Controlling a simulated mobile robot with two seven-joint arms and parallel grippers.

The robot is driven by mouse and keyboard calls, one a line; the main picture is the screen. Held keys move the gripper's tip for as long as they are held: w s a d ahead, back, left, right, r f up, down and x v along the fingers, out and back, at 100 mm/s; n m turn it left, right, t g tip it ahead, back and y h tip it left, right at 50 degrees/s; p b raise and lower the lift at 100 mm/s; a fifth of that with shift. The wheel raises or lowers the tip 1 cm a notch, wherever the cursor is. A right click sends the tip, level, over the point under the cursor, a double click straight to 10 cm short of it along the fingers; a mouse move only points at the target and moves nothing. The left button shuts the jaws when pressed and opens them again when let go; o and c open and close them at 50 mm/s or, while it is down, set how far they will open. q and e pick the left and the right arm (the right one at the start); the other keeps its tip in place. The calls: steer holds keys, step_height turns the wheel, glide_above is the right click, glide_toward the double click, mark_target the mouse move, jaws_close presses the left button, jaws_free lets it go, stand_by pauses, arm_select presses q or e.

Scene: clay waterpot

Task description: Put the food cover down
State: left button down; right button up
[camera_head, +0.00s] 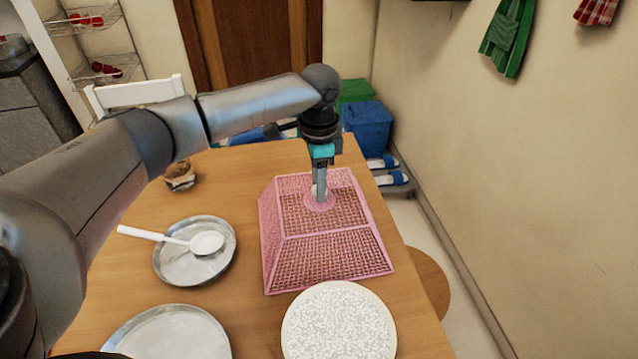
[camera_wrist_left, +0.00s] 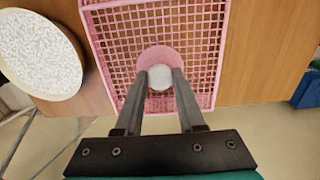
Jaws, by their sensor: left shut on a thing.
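The food cover (camera_head: 335,255) is a pink mesh cover with sloping sides, at the right side of the wooden table in the head view. It also shows in the left wrist view (camera_wrist_left: 195,25). My left gripper (camera_head: 320,197) points down over the cover's top. In the left wrist view its two fingers (camera_wrist_left: 160,78) are closed on the round white knob (camera_wrist_left: 160,77) at the middle of the cover's top. I cannot tell whether the cover's lower rim touches the table. What lies under the mesh is not clear. My right gripper is not in view.
On the wooden table (camera_head: 245,190) are a metal plate (camera_head: 170,268) with a white spoon (camera_head: 207,242), another metal plate (camera_head: 170,335), a round speckled white item (camera_head: 340,325) close to the cover, and a small brown pot (camera_head: 179,178). A stool (camera_head: 430,280) and wall are right.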

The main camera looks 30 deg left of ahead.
arm_select(q)
steer(key=c, duration=0.5)
jaws_free()
steer(key=shift+f, duration=0.1)
step_height(320, 180, up, 12)
steer(key=p, duration=0.3)
